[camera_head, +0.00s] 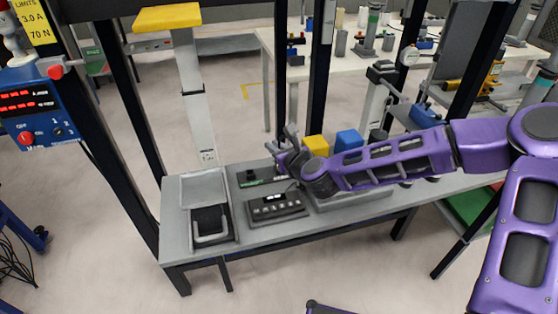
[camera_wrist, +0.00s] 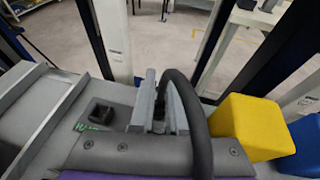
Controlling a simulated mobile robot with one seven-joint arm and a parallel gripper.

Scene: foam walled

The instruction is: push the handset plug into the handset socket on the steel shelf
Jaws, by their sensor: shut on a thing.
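The handset socket (camera_head: 250,175) is a small black block with a dark opening, on a grey panel at the back of the steel shelf (camera_head: 275,236). In the wrist view the socket (camera_wrist: 101,111) is left of my fingers, with a green label in front of it. My gripper (camera_head: 290,143) is to the right of the socket and apart from it. In the wrist view my gripper (camera_wrist: 159,108) is shut on the dark handset plug, which the fingers mostly hide. A thick black cable (camera_wrist: 192,100) arches from it toward the camera. The plug's tip is not visible.
A yellow block (camera_head: 316,145) and a blue block (camera_head: 348,140) stand right of my gripper. A dark keypad box (camera_head: 277,206) sits in front of the socket panel. A grey tray (camera_head: 203,188) and a black holder (camera_head: 212,222) are left. Dark uprights rise behind the shelf.

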